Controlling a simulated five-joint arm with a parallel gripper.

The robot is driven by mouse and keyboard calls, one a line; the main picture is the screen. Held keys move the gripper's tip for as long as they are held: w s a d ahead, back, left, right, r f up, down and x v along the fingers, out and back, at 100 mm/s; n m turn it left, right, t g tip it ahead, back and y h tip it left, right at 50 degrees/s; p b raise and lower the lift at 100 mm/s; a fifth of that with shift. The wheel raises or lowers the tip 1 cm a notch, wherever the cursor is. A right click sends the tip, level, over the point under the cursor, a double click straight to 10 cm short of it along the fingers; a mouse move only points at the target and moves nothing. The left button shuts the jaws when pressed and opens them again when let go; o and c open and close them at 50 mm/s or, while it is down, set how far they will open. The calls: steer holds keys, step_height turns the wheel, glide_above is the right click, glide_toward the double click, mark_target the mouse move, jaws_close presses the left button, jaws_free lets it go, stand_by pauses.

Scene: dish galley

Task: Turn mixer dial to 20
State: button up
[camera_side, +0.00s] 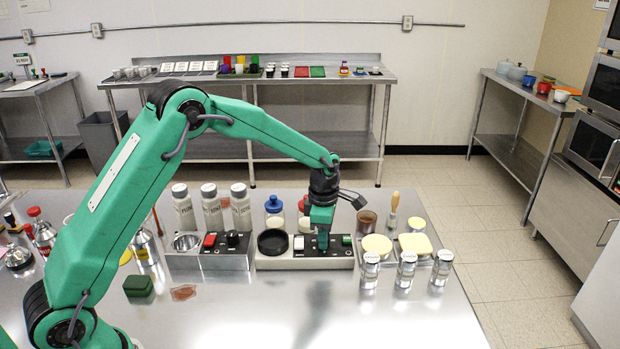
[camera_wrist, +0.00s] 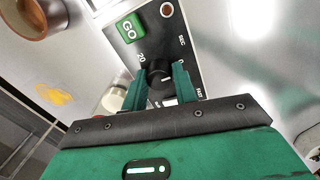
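The mixer dial (camera_wrist: 160,78) is a black knob on a dark panel, with a light mark on its face. A "20" (camera_wrist: 141,57) is printed up and left of it, and a "0" up and right. My gripper (camera_wrist: 160,84) points down over the panel, one green finger on each side of the dial. The knob fills the narrow gap between the fingers, so they look shut on it. In the side view my gripper (camera_side: 322,240) is at the top of the mixer base (camera_side: 304,262) and hides the dial. A green GO button (camera_wrist: 130,28) shows beside it.
A unit with a red button (camera_side: 210,240) and black knob stands left of the mixer. A black bowl (camera_side: 273,242) and bottles (camera_side: 240,208) are close by. Glass jars (camera_side: 407,269) stand to the right. The counter's front is mostly clear.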

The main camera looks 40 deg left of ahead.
steer(key=c, duration=0.4)
